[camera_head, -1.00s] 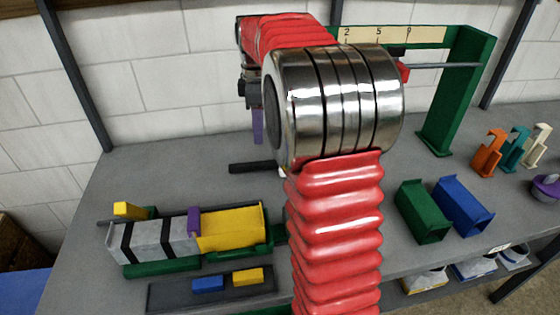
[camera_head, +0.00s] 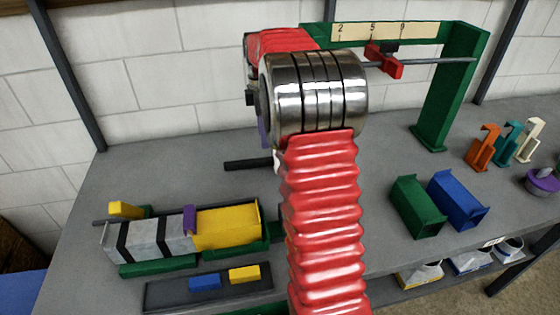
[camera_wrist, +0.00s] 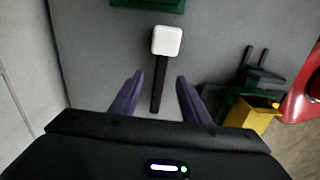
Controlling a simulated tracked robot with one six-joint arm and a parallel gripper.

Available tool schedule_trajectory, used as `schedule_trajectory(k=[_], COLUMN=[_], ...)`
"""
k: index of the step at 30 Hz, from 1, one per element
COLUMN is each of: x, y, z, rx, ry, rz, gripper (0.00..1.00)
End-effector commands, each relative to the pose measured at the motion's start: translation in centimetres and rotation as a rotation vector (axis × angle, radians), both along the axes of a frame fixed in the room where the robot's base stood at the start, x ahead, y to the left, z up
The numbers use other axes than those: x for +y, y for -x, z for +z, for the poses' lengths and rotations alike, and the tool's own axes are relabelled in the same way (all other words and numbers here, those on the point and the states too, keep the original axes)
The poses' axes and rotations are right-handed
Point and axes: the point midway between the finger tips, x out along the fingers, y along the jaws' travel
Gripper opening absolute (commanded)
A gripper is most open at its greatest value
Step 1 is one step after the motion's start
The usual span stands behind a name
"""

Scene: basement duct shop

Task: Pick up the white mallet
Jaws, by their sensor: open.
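The white mallet lies on the grey bench; its white head (camera_wrist: 166,40) and black handle (camera_wrist: 159,88) show in the wrist view. In the head view the black handle (camera_head: 247,164) shows, while the head is almost wholly hidden behind my arm. My gripper (camera_wrist: 159,76) is open and empty, with its two purple fingers on either side of the handle in the wrist view. The white head is beyond the fingertips. I cannot tell how high the fingers are above the bench. In the head view my gripper is mostly behind my arm.
A grey-and-yellow fixture (camera_head: 228,228) stands front left, with a dark tray (camera_head: 170,294) before it. A green frame (camera_head: 435,95) with a rail and red slider (camera_head: 383,60) stands behind right. Green (camera_head: 418,207) and blue (camera_head: 458,198) bins are on the right.

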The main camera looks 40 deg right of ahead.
Motion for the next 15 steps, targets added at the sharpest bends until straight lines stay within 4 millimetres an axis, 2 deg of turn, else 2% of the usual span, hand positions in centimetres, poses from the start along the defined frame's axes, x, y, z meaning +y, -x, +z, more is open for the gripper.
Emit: schedule_trajectory(k=[9,15], x=[0.0,0.0], y=[0.0,0.0], z=[-4.7,-5.6], rx=[0.001,0.0], ry=[0.0,0.0], rz=[0.0,0.0], gripper=[0.42,0.42])
